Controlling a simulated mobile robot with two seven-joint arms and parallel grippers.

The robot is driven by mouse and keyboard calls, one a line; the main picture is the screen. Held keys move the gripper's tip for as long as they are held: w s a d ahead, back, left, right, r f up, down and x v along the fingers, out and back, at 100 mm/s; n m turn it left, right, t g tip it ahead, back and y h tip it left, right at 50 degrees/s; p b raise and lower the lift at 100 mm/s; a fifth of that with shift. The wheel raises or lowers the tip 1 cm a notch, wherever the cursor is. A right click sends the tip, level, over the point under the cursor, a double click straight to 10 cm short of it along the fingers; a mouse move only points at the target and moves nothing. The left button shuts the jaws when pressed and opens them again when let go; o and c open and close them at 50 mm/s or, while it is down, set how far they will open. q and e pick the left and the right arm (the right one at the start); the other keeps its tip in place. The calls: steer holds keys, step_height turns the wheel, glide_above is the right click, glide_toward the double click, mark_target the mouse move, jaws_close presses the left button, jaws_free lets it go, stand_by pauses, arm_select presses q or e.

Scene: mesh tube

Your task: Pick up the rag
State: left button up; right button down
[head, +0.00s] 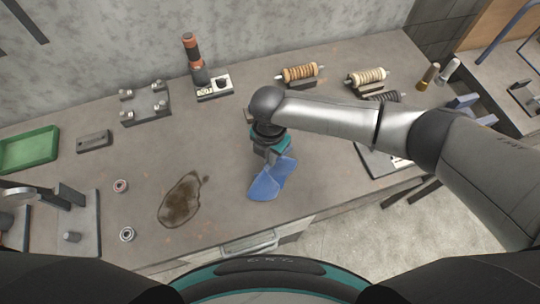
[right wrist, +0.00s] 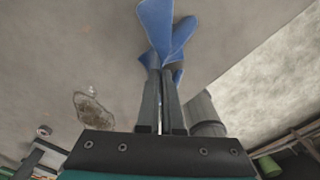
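The blue rag (head: 268,184) shows below my right gripper (head: 268,152) in the head view, over the front middle part of the workbench. In the right wrist view, the fingers (right wrist: 161,85) are close together, with the rag (right wrist: 165,28) pinched at their tips and folded out on both sides. I cannot tell whether the rag's lower edge touches the bench. A dark brown stain (head: 182,200) lies on the bench to the left of the rag. My left gripper is not in view.
The workbench (head: 225,140) holds a green tray (head: 30,149) at the left, small rings near the stain, and wire spools (head: 300,73) at the back. An orange and black tool (head: 193,52) stands at the back. The bench around the stain is mostly clear.

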steer(key=shift+r+p, duration=0.5)
steer(key=shift+r, duration=0.45)
step_height(320, 180, up, 9)
